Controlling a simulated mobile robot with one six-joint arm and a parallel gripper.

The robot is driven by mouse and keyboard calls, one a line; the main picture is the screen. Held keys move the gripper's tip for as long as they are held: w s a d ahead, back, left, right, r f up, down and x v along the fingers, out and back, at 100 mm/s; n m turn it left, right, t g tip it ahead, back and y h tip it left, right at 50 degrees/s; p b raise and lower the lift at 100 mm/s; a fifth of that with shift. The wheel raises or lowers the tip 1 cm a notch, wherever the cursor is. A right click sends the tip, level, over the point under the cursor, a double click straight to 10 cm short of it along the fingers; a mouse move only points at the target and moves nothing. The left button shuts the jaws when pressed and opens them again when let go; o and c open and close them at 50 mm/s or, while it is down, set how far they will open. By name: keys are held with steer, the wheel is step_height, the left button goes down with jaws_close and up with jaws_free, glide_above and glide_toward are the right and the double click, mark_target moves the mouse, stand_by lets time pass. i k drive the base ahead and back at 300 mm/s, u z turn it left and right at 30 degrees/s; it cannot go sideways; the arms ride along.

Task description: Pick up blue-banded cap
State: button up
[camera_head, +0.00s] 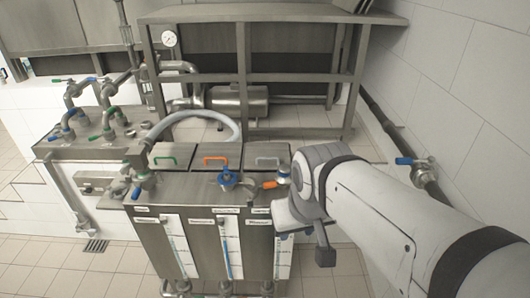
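A blue-banded piece (227,180), which looks like the blue-banded cap, is on the front top edge of the steel tank unit (205,210), near its middle. It is small here, and I cannot tell its exact shape or how it is seated. My gripper (304,232) is at the tank's front right corner, to the right of and lower in the picture than the blue-banded piece, and apart from it. My arm comes in from the lower right. The view does not show clearly whether the fingers are apart, and I see nothing held in them.
An orange-banded fitting (275,184) sits close left of my wrist. Lids with green (165,160), orange (215,159) and grey (267,160) handles lie behind. A grey hose (190,115) arches at the back left. A wall valve (418,165) is at right. Tiled floor lies in front.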

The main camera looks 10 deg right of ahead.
mark_target(283, 177)
steer(key=i, duration=0.85)
steer(key=z, duration=0.05)
